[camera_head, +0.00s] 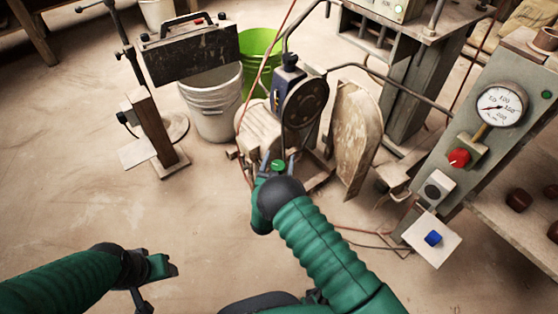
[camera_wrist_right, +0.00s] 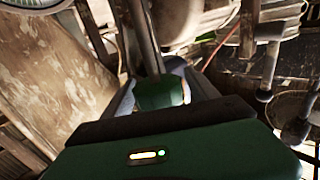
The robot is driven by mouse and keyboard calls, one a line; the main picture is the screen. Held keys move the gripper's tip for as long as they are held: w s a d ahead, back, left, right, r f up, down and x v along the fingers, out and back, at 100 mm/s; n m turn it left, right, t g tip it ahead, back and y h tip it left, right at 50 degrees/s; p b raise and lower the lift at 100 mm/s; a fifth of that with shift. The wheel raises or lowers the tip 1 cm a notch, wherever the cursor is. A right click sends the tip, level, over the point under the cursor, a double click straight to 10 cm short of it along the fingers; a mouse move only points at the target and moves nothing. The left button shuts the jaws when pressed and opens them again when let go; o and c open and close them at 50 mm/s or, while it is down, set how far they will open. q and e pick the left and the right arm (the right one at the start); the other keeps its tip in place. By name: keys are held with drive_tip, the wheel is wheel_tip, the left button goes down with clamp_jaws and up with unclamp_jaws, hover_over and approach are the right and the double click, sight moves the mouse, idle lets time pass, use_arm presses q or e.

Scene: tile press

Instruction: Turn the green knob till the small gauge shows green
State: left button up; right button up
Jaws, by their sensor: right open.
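The green knob (camera_head: 278,165) sits on the machine in the middle of the head view, just past my right gripper. In the right wrist view the green knob (camera_wrist_right: 160,94) shows at the end of a metal stem, between the fingers of my right gripper (camera_wrist_right: 163,88). That gripper is open around the knob; I cannot tell whether a finger touches it. My left gripper (camera_head: 153,275) is low at the left in the head view, away from the machine; its jaw state is unclear. A white dial gauge (camera_head: 499,106) with a red needle is on the grey panel at right. I cannot make out a separate small gauge.
A red knob (camera_head: 459,157) and a blue knob (camera_head: 433,238) are at the right panel. A white bucket (camera_head: 214,110) and a green bucket (camera_head: 258,45) stand behind. Bent pipes and a worn board (camera_head: 354,135) flank the machine.

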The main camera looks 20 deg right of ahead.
drive_tip(key=p+v, duration=0.8)
drive_tip(key=v, duration=0.9)
drive_tip(key=shift+d, duration=0.1)
